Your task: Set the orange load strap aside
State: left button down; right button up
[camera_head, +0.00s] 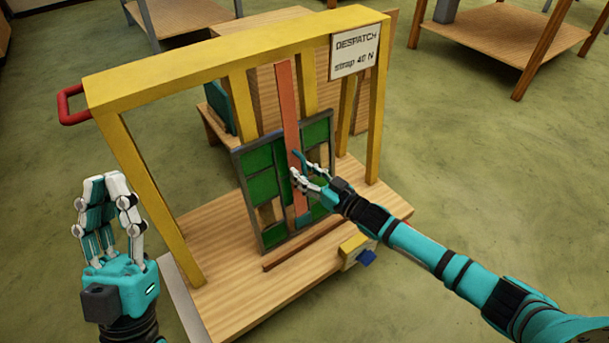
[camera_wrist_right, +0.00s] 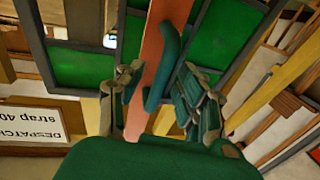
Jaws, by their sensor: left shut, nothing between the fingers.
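The orange load strap (camera_head: 286,100) runs down from the yellow frame's top beam across the front of the green leaded panel (camera_head: 262,187). Its lower end is at a small grey-blue piece (camera_head: 303,219) near the panel's foot. My right gripper (camera_head: 303,168) is at the strap's middle, fingers spread. My left gripper (camera_head: 102,190) is shut and empty, fingers up, left of the frame.
The yellow frame (camera_head: 210,55) stands on a wooden base (camera_head: 215,250) with a red handle (camera_head: 72,104) at left. A sign (camera_head: 356,50) reads "DESPATCH strap 40 N". A yellow block with a blue knob (camera_head: 366,257) is at the front edge. Wooden tables stand behind.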

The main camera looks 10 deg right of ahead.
jog(key=shift+w+a, duration=0.1)
jog(key=shift+w, duration=0.05)
grip_shut()
dwell(0.5)
